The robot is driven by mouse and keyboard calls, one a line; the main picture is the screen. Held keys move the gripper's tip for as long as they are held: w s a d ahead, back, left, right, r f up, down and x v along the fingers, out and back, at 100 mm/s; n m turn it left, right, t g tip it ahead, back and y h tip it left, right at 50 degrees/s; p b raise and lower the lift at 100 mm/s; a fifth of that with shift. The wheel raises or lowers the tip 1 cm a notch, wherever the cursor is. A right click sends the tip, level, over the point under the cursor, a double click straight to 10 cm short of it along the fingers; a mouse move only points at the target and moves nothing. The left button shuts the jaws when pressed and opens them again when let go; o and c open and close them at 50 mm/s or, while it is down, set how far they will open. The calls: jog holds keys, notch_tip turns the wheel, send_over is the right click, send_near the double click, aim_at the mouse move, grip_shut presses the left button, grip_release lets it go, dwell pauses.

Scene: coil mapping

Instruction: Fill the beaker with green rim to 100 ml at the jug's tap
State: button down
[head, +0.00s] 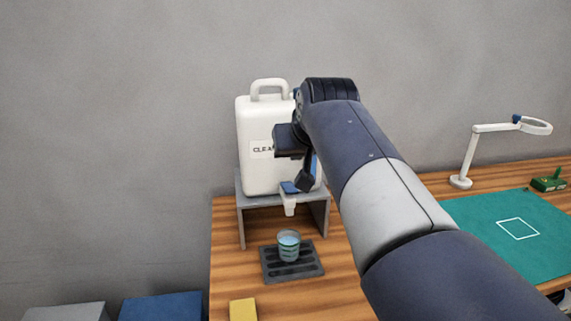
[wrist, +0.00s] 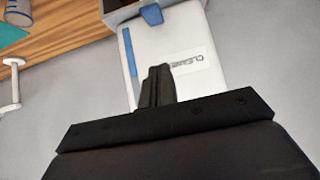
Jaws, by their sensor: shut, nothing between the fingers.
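The white jug (head: 258,165), marked with a "CLEA..." label, stands on a grey stand (head: 240,215). Its tap (head: 289,205) has a blue lever (head: 289,187); the lever also shows at the top of the wrist view (wrist: 151,14). A clear beaker (head: 289,247) with pale blue liquid stands upright under the tap; its rim looks bluish-green and its marks are too small to read. No stream shows between tap and beaker. My gripper (head: 304,183) is shut and empty in front of the jug, close to the lever; whether they touch, I cannot tell. The wrist view shows its closed fingers (wrist: 157,86).
The beaker stands on a dark drip tray (head: 265,270). A yellow block (head: 243,309) lies at the front of the wooden table. A green mat (head: 535,250), a white magnifier lamp (head: 468,160) and a small green item (head: 548,183) are at the right. My arm hides part of the table.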

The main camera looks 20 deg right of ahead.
jog(key=shift+w+r+v, duration=0.1)
jog(key=shift+v, duration=0.6)
jog(key=shift+w+r+v, duration=0.1)
jog(key=shift+r+v, duration=0.05)
jog(key=shift+v, duration=0.55)
jog(key=shift+f, duration=0.1)
jog(key=g+p, duration=0.3)
jog(key=p, duration=0.3)
send_over(291, 189)
jog(key=shift+y, duration=0.3)
notch_tip(291, 189, down, 8)
jog(key=shift+w+r, duration=0.1)
jog(key=shift+r, duration=0.15)
jog(key=shift+s+r+g+b, duration=0.2)
jog(key=shift+s+r, duration=0.15)
jog(key=shift+r, duration=0.4)
jog(key=shift+s+r+g+b, duration=0.15)
jog(key=shift+s+r, duration=0.15)
jog(key=shift+r, duration=0.5)
jog(key=shift+f, duration=0.1)
